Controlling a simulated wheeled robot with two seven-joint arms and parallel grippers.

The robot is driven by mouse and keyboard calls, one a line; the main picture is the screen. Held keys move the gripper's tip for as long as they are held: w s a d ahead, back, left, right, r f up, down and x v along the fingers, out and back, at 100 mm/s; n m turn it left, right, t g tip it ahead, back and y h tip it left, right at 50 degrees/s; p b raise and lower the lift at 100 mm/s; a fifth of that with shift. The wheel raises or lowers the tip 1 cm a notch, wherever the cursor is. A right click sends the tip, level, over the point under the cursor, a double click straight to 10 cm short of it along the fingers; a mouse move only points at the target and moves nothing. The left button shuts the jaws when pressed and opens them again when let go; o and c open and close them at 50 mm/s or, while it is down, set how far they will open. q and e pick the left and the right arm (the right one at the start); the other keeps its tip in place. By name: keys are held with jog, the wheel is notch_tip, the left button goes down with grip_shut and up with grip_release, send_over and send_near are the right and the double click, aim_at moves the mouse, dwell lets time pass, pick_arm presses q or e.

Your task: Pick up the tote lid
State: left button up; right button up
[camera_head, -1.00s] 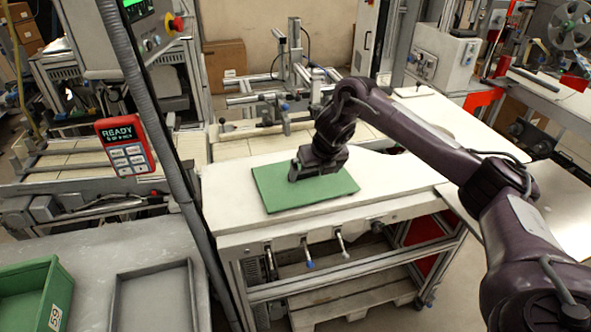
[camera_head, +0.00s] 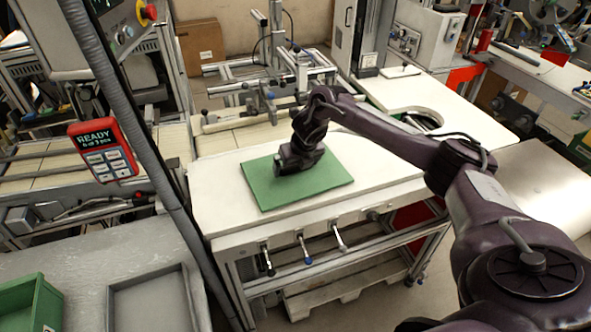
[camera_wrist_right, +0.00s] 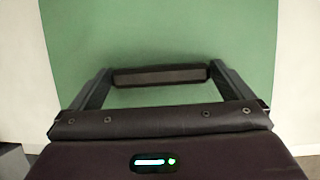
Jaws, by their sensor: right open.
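The tote lid (camera_head: 310,183) is a flat green rectangular panel lying on the white table in the head view. It also fills most of the right wrist view (camera_wrist_right: 160,35). My right gripper (camera_head: 283,172) is over the lid's upper middle, very near its surface; I cannot tell whether it touches. In the right wrist view the fingers of my right gripper (camera_wrist_right: 160,85) are spread apart with only green lid surface between them. The gripper hides a part of the lid. My left gripper is not in view.
The white table (camera_head: 215,178) has bare room around the lid. A dark hose or post rises left of the table. A green tote (camera_head: 40,305) and a grey tray (camera_head: 150,300) sit on a bench at lower left. A red READY panel (camera_head: 103,150) hangs at left.

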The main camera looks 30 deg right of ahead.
jog(key=c, duration=0.6)
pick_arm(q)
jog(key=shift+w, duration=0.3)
pick_arm(e)
jog(key=shift+r, duration=0.1)
jog(key=shift+c, duration=1)
